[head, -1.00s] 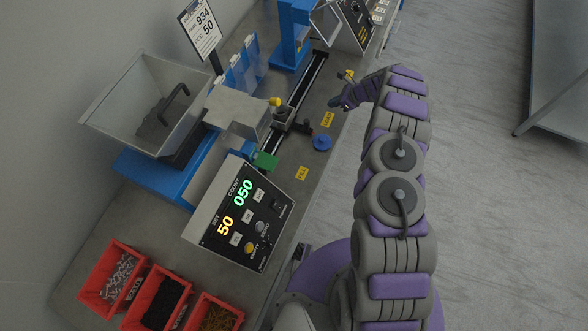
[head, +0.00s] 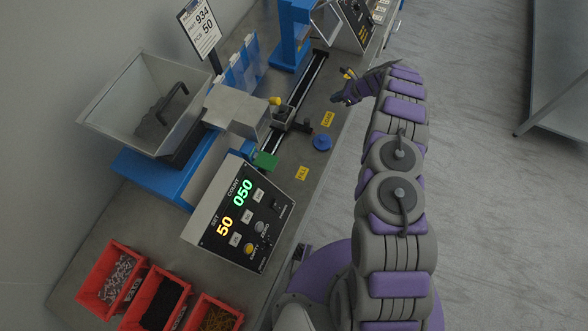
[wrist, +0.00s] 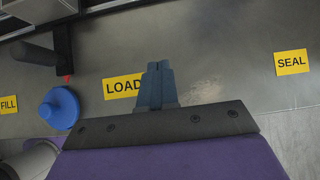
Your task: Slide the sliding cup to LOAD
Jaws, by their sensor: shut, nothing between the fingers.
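The sliding cup (head: 281,116) appears as a dark carriage on the rail, beside the weigher's spout. Its black handle (head: 303,126) sticks out toward the aisle and also shows at the upper left of the wrist view (wrist: 32,54). The yellow LOAD label (head: 327,119) lies on the bench a little beyond the handle toward SEAL. In the wrist view, the LOAD label (wrist: 122,87) is partly covered by my fingers. My gripper (head: 338,99) is shut and empty, past LOAD and apart from the handle. It points over the bench in the wrist view (wrist: 158,66).
A blue round knob (head: 321,142) stands beside the handle, near the FILL label (head: 302,173). The SEAL label (wrist: 291,62) lies at the right. A green block (head: 265,160) sits by the rail. The counter panel (head: 240,215) reads 50 and 050. Red bins (head: 112,252) stand at the front.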

